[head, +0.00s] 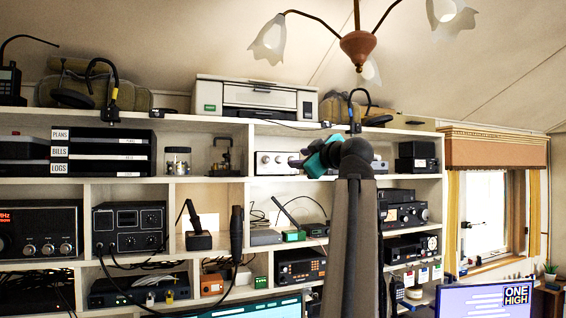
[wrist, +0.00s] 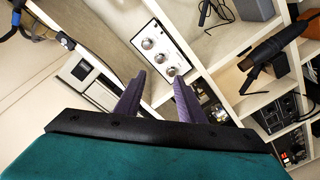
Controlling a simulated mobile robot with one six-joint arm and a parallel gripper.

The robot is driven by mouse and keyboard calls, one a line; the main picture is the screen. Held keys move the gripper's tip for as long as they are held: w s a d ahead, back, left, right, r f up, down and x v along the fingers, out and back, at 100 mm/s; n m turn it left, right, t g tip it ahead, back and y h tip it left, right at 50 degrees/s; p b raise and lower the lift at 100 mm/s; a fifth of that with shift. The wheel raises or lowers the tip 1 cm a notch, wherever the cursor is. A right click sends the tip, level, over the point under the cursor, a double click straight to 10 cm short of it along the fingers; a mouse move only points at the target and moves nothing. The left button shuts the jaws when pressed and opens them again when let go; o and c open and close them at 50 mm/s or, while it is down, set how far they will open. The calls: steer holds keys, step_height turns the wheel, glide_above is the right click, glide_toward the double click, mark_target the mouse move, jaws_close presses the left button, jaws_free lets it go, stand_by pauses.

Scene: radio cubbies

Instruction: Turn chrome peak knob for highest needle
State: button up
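A silver-faced unit (head: 277,163) with a row of round knobs sits in an upper shelf cubby, left of my gripper (head: 294,162). In the wrist view the silver panel (wrist: 150,38) lies ahead of my gripper (wrist: 157,92), with chrome-looking knobs (wrist: 159,58) on its face. The two purple fingers stand apart with nothing between them, and the knobs appear beyond the tips. I cannot read the labels, so I cannot tell which knob is the peak knob. No needle reading is legible in either view.
White cubby shelves (head: 170,185) hold several radios, including a black set (head: 130,227) lower left. A white printer (head: 255,97) stands on top. A dark microphone (wrist: 262,62) lies right in the wrist view. A lamp (head: 358,45) hangs above. Open air lies before the shelves.

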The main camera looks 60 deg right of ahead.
mark_target(280, 160)
steer(key=p+x, duration=0.3)
steer(key=x, duration=0.8)
steer(key=shift+w+r+p, duration=0.15)
steer(key=shift+p, duration=0.2)
steer(key=shift+w+d, duration=0.35)
steer(key=shift+w, duration=0.2)
jaws_close()
